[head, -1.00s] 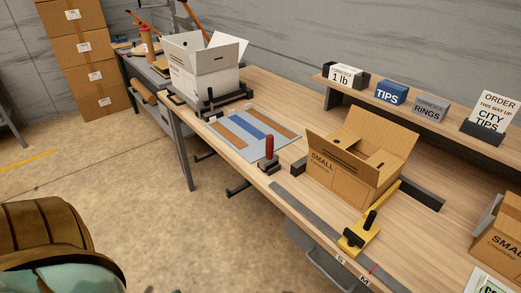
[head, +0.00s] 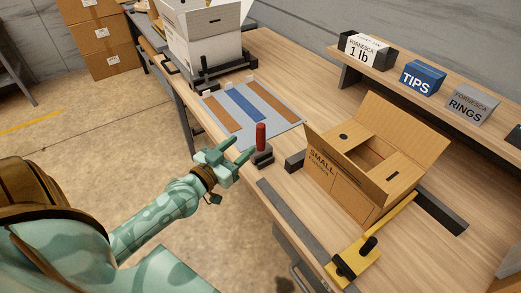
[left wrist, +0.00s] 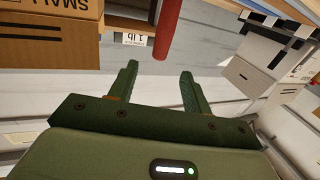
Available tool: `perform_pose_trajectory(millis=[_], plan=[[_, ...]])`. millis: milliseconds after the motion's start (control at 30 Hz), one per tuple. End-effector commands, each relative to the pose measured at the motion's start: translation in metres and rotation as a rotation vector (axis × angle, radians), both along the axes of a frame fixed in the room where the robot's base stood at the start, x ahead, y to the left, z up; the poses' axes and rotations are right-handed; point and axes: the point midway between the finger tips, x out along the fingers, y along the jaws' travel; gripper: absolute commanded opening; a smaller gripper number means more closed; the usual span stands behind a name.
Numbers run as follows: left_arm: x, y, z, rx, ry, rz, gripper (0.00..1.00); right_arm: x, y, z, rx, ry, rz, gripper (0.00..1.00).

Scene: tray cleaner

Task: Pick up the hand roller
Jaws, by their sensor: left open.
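The hand roller, which I take to be the upright red handle (head: 261,136) on a small dark base, stands near the front edge of the bench, beside the striped mat. Its red handle also shows at the top of the left wrist view (left wrist: 168,28). My left gripper (head: 238,149) is open and empty, just left of the red handle at the bench edge. In the left wrist view its two fingers (left wrist: 158,72) are apart, with the handle beyond their tips and not between them. My right gripper is not in view.
A grey mat (head: 281,128) with brown and blue strips lies behind the handle. An open SMALL carton (head: 340,180) stands to its right, with a yellow tool (head: 352,267) in front. A white carton (head: 205,45) stands at the back left. Labelled boxes line the shelf (head: 400,85).

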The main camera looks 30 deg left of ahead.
Motion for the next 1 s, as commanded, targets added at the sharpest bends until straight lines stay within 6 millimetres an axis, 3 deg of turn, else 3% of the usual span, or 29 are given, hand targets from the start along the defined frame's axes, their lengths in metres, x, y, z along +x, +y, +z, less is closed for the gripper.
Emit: perform_pose_trajectory(millis=[100, 367, 600, 933, 1000], plan=[[0.027, -0.002, 0.000, -0.001, -0.002, 0.001, 0.49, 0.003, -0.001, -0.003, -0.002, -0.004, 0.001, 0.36], [0.053, -0.004, -0.002, 0.001, 0.001, 0.000, 0.49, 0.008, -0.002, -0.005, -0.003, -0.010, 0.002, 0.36], [0.090, -0.006, -0.004, -0.001, 0.001, 0.001, 0.49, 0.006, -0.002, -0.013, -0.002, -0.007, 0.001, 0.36], [0.099, -0.006, -0.004, 0.001, 0.003, 0.000, 0.49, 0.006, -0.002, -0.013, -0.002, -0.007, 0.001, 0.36], [0.099, -0.006, -0.004, 0.001, 0.003, 0.000, 0.29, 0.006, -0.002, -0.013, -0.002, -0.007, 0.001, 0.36]])
